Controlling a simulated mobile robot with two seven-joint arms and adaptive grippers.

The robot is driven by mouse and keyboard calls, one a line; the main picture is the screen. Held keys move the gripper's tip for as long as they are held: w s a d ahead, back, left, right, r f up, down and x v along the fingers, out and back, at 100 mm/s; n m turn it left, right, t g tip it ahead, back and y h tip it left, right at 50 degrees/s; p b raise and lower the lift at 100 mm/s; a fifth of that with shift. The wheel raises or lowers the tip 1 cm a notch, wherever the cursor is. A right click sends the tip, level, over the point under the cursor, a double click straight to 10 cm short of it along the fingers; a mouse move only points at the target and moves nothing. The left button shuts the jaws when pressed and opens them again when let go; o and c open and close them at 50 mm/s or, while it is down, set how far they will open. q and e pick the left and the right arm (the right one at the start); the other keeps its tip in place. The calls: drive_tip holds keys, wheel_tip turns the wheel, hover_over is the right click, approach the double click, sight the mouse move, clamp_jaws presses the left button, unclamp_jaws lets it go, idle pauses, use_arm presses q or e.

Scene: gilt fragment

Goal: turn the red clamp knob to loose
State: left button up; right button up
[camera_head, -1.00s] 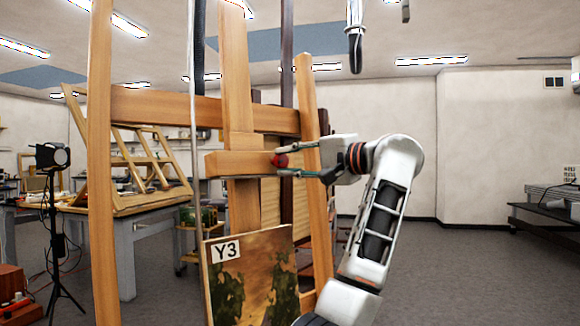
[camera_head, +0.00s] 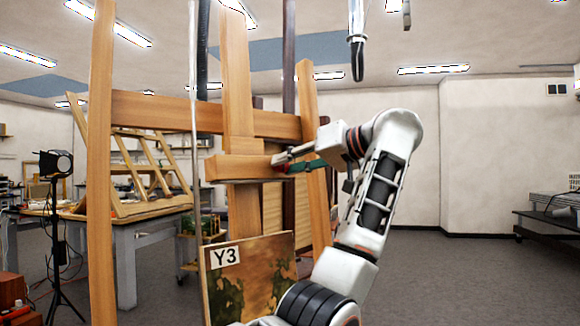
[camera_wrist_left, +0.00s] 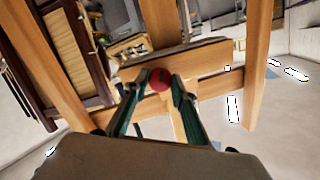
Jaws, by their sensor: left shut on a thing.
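The red clamp knob (camera_wrist_left: 159,80) shows in the left wrist view, on the front of a wooden cross block (camera_head: 238,168) of the easel. My left gripper (camera_wrist_left: 160,93) has its fingertips on either side of the knob and is shut on it. In the head view, the left gripper (camera_head: 282,161) reaches the right end of the block from the right. There its fingers hide most or all of the knob. A mark on the knob's face is too small to read. My right gripper is not in view.
The wooden easel (camera_head: 102,170) stands in front of me. A painted panel marked Y3 (camera_head: 250,275) is low at its front. A lamp on a stand (camera_head: 55,165) and a workbench (camera_head: 125,250) are at the left. The floor at the right (camera_head: 450,275) is clear.

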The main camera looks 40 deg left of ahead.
use_arm(q)
drive_tip(key=shift+s+r+n+h, duration=0.15)
drive_tip(key=shift+n+h, duration=0.15)
drive_tip(key=shift+n, duration=1.2)
drive_tip(key=o, duration=1.1)
drive_tip(key=shift+w+d+r, duration=0.1)
drive_tip(key=shift+w+d, duration=0.1)
drive_tip(key=shift+d, duration=0.35)
drive_tip(key=v, duration=1.1)
drive_tip(key=shift+s, duration=0.2)
drive_tip(key=shift+a, duration=0.1)
